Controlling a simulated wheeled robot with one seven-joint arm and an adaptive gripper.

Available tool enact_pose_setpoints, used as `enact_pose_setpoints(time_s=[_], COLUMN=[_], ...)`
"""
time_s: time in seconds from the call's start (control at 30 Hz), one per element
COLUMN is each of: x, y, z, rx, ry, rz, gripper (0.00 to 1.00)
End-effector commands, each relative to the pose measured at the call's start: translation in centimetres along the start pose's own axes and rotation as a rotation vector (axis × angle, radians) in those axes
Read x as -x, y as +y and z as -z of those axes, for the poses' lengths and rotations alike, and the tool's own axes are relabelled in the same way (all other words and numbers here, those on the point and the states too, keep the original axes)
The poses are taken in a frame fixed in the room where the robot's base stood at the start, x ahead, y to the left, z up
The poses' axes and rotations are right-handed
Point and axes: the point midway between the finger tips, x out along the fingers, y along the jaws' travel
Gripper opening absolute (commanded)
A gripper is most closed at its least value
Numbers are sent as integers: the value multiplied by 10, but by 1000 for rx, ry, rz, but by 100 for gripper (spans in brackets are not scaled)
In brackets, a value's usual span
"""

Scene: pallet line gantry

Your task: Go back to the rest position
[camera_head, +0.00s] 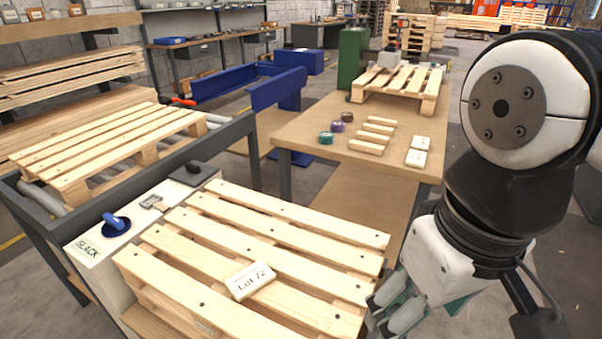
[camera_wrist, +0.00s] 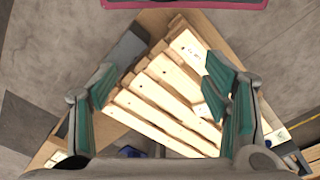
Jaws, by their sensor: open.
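My gripper (camera_head: 397,304) is at the lower right of the head view, at the right edge of the near pallet (camera_head: 275,245). In the wrist view my gripper (camera_wrist: 165,95) is open, with its teal-padded fingers spread apart and the pallet (camera_wrist: 165,85) below them. No held object shows between the fingers. A small card marked "Lot 72" (camera_head: 250,281) lies on the pallet's slats. My arm fills the right side of the head view.
A label "SLACK" (camera_head: 89,249) and a blue knob (camera_head: 115,222) sit left of the pallet. Another pallet (camera_head: 105,145) lies on rollers. A wooden table (camera_head: 310,125) behind holds wood strips (camera_head: 372,137), white cards (camera_head: 418,150), tape rolls and a pallet. Grey floor (camera_head: 480,310) shows at right.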

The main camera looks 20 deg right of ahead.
Motion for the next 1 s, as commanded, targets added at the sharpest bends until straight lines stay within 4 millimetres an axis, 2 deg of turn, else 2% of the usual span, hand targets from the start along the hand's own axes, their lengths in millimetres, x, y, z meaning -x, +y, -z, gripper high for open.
enact_pose_setpoints(time_s=[0.33, 0.67, 1.0], x=[0, 56, 133], y=[0, 0, 0], z=[0, 9, 15], rx=[-1, 3, 10], ry=[0, 75, 188], rz=[0, 2, 4], gripper=[69, 69, 69])
